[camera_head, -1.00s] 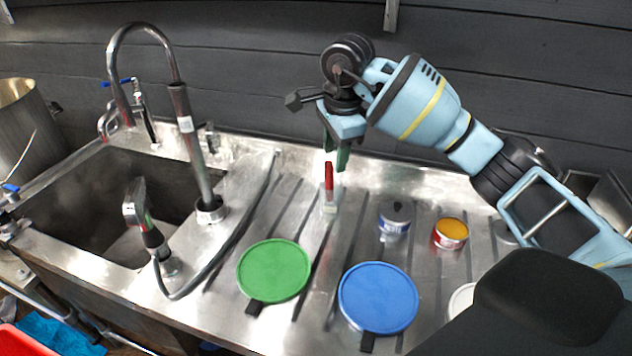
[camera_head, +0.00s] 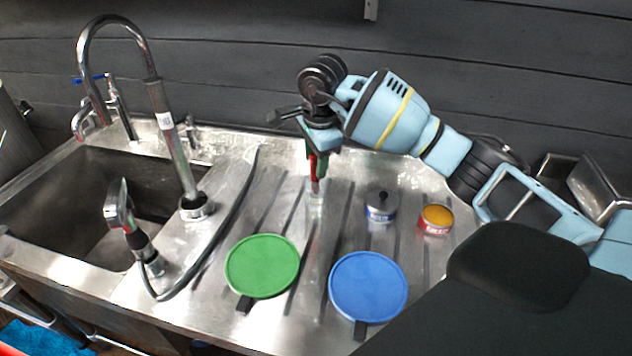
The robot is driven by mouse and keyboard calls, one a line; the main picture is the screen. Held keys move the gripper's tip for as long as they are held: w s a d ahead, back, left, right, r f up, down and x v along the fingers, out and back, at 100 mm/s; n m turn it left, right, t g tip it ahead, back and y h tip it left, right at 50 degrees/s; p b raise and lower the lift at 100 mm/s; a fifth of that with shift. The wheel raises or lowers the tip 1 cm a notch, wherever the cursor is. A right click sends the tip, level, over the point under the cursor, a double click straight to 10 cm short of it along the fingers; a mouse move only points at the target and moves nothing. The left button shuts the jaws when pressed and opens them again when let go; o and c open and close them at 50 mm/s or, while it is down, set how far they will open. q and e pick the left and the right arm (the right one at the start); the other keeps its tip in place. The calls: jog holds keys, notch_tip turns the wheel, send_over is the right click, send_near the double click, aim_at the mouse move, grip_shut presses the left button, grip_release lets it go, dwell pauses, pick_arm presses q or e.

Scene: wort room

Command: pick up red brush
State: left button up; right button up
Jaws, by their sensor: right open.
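The red brush (camera_head: 314,172) stands upright on the steel drainboard, its lower end in what looks like a small clear holder (camera_head: 316,194). My right gripper (camera_head: 317,163) points down over it from above. I cannot tell whether a finger touches the handle. My left gripper is not in view.
A green lid (camera_head: 262,266) and a blue lid (camera_head: 368,287) lie in front. A grey tin (camera_head: 381,206) and a tin with orange contents (camera_head: 436,219) stand to the right. A sink (camera_head: 95,200) and tall faucet (camera_head: 172,135) are at the left.

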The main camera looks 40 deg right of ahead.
jog(key=shift+w+f, duration=0.2)
jog(key=shift+f, duration=0.75)
grip_shut()
jog(key=shift+r, duration=0.1)
